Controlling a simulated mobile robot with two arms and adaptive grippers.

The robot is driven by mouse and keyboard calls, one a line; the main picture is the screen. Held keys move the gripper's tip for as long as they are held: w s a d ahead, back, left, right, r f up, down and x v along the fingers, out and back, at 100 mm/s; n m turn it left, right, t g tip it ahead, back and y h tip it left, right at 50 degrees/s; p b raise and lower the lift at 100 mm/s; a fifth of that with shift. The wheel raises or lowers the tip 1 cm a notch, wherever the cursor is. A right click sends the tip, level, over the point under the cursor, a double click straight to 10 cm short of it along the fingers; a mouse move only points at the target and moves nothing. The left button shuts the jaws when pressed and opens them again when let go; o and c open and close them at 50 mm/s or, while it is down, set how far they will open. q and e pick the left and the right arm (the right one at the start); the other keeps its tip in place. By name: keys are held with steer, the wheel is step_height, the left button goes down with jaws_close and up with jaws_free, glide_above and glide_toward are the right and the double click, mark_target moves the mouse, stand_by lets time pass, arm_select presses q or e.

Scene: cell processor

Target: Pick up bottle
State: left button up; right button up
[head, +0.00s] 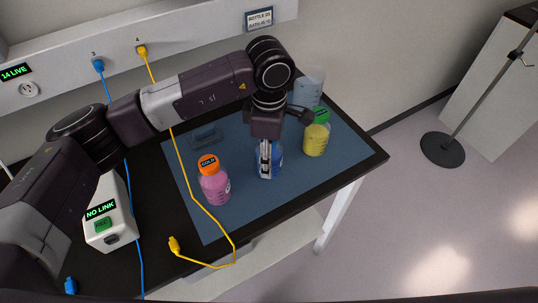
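My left gripper (265,172) points down at a bottle with blue contents (278,163) on the blue mat (228,226). Its fingers overlap the front of this bottle and hide its top and middle. I cannot tell whether they touch or grip it. A pink bottle with an orange cap (216,188) stands upright to the left. A yellow bottle with a green cap (316,140) stands to the right, close to the wrist. My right gripper is not in view.
A clear container (308,88) stands behind the wrist, and a small flat item (204,136) lies at the back of the mat. A white NO LINK box (109,220) sits at the left. A yellow cable (203,207) crosses the mat's left side. The mat's front right is clear.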

arm_select(q)
step_height(320, 180, up, 20)
steer(key=b, duration=0.4)
